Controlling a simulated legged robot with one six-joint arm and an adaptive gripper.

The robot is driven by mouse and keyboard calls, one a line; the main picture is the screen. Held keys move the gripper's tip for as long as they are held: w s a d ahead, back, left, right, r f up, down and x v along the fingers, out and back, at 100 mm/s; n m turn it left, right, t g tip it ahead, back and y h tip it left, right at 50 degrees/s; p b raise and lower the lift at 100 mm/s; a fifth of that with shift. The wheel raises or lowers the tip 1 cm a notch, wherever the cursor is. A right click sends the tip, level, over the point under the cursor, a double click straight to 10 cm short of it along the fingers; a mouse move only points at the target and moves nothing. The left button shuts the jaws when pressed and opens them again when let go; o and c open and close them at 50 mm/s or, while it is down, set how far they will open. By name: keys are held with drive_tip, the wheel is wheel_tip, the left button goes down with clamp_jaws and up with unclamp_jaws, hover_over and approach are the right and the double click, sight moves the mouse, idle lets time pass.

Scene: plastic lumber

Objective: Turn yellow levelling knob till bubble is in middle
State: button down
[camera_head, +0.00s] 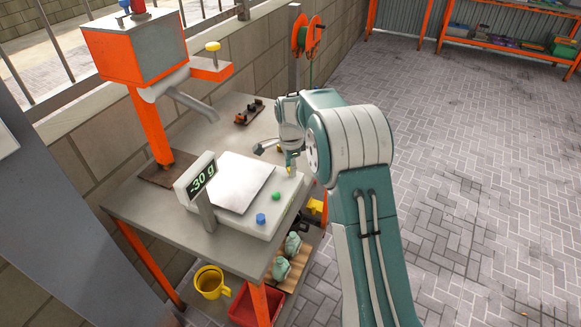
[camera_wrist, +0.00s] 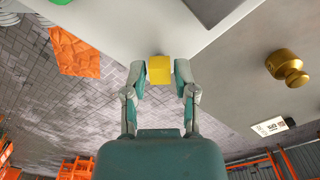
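The yellow knob (camera_wrist: 159,69) is a small block at the edge of the pale scale body in the wrist view. My gripper (camera_wrist: 160,75) has one finger on each side of it, with a visible gap on both sides, so it is open around the knob. In the head view my gripper (camera_head: 290,172) is at the far right corner of the scale (camera_head: 262,225) and mostly hides the knob. The scale's display (camera_head: 201,178) reads -30 g. A blue knob (camera_head: 261,218) and a green knob (camera_head: 276,196) are on the scale. I cannot make out a bubble.
The scale stands on a grey table (camera_head: 150,215). A brass weight (camera_wrist: 288,70) stands to the right in the wrist view. An orange dispenser (camera_head: 135,55) with a spout rises behind the scale. A yellow mug (camera_head: 209,282) and red bin (camera_head: 246,305) are below. Paved floor is open at right.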

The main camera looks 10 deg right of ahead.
drive_tip(key=shift+n, duration=0.4)
drive_tip(key=n, duration=1.4)
drive_tip(key=shift+w, duration=0.1)
drive_tip(key=n, duration=0.4)
drive_tip(key=shift+n, duration=0.4)
drive_tip(key=shift+c, duration=2)
unclamp_jaws()
